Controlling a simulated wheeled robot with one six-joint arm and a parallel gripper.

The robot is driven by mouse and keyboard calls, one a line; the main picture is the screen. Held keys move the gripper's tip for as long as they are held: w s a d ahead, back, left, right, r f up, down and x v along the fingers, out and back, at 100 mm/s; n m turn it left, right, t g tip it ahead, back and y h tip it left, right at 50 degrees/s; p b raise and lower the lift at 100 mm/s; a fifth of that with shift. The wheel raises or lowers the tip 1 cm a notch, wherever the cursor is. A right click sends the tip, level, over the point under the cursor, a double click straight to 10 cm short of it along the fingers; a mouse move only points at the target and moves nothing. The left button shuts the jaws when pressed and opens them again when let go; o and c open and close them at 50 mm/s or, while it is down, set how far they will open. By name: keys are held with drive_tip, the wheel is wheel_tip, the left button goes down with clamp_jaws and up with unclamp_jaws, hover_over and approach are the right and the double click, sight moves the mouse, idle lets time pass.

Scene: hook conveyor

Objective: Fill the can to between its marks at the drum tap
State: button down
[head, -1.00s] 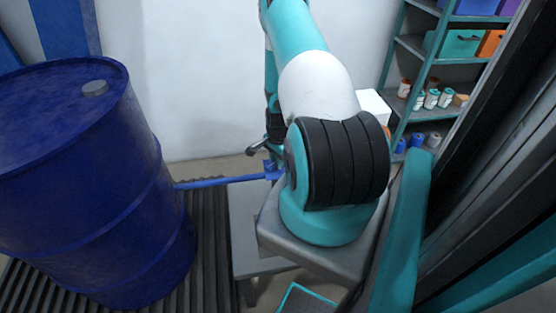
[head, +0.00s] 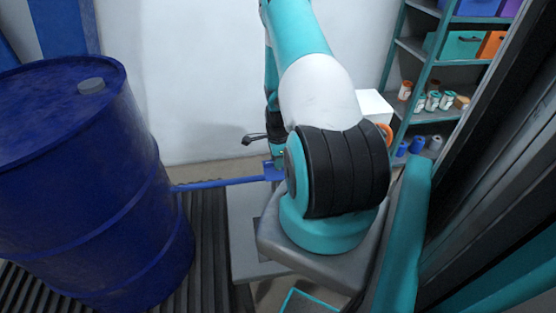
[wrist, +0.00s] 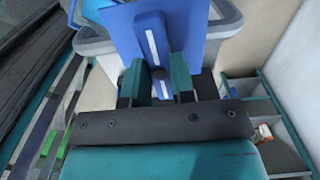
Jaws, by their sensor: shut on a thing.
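The big blue drum (head: 80,190) stands upright at the left in the head view. A blue pipe (head: 225,183) runs from its side to a blue tap fitting (head: 272,170), partly behind my arm. A dark lever (head: 255,138) shows just above the fitting. In the wrist view a blue body with a pale upright strip, seemingly the can (wrist: 190,40), fills the upper middle. My gripper (wrist: 157,84) is shut on it, with a dark round part between the fingers. The can's marks and liquid level cannot be made out.
A grey stand (head: 250,240) is under the pipe. Shelves (head: 435,105) with bins and small jars stand at the back right. A pale grey bin (wrist: 95,45) lies behind the can in the wrist view. Dark uprights close off the right side.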

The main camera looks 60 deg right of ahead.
drive_tip(key=c, duration=1)
unclamp_jaws()
drive_tip(key=shift+o, duration=0.2)
drive_tip(key=shift+r, duration=0.1)
wheel_tip(320, 180, up, 17)
drive_tip(key=b, duration=0.2)
drive_tip(key=shift+r, duration=0.15)
